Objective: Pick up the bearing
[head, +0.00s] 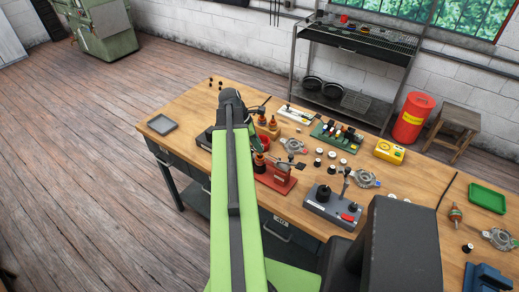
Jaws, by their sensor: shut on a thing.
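My gripper (257,142) is partly hidden beside the end of my green arm, over the workbench near the red fixture (275,178). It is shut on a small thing. That thing is too small and hidden to make out, so I cannot tell from this view whether it is the bearing. Several small round parts (318,152) in black and white lie on the bench to the right of my gripper. They are too small to tell whether a bearing is among them.
The wooden workbench (190,105) also carries a grey tray (162,124), a green rack (337,134), a yellow meter (389,151), a grey control box (332,207), silver housings (365,179) and a green tray (487,198).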

